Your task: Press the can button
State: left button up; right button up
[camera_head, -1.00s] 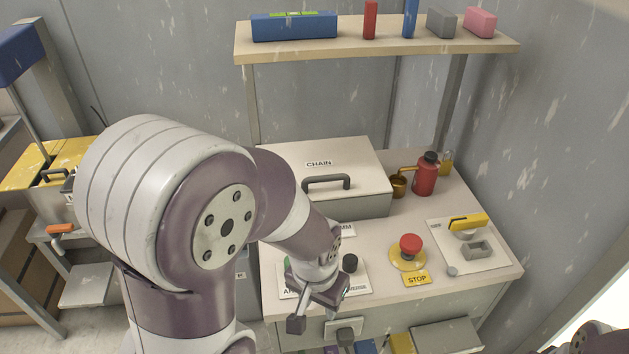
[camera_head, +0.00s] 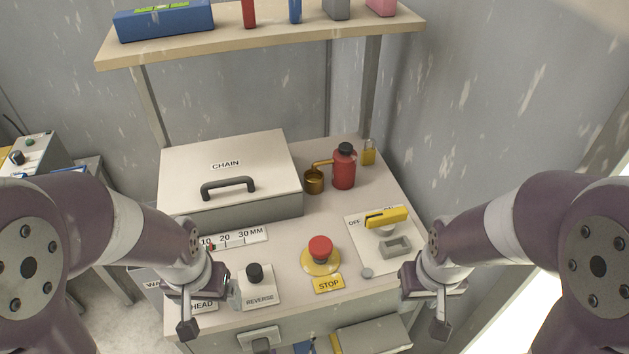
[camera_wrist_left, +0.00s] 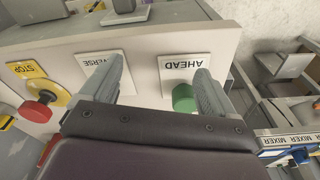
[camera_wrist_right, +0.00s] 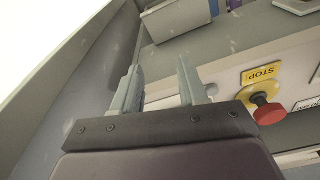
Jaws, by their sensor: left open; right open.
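A red can (camera_head: 343,169) with a black top (camera_head: 345,148) stands upright at the back right of the bench, with a brass cup (camera_head: 313,182) at the end of its spout. No label reading "can" shows on any button. My left gripper (camera_head: 210,311) is open and empty over the bench's front left edge, around the AHEAD and REVERSE plates, well short of the can. My right gripper (camera_head: 424,303) is open and empty just beyond the front right corner, also apart from the can.
A red STOP button (camera_head: 320,248) on a yellow base stands between my grippers. A black REVERSE knob (camera_head: 255,273) and a yellow lever (camera_head: 387,216) are near it. The CHAIN box (camera_head: 229,174) and overhead shelf (camera_head: 260,35) bound the back. A padlock (camera_head: 369,152) is beside the can.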

jog(key=shift+s+r, duration=0.1)
jog(key=c, duration=0.3)
jog(key=shift+a, duration=0.1)
grip_shut()
dwell(1.3)
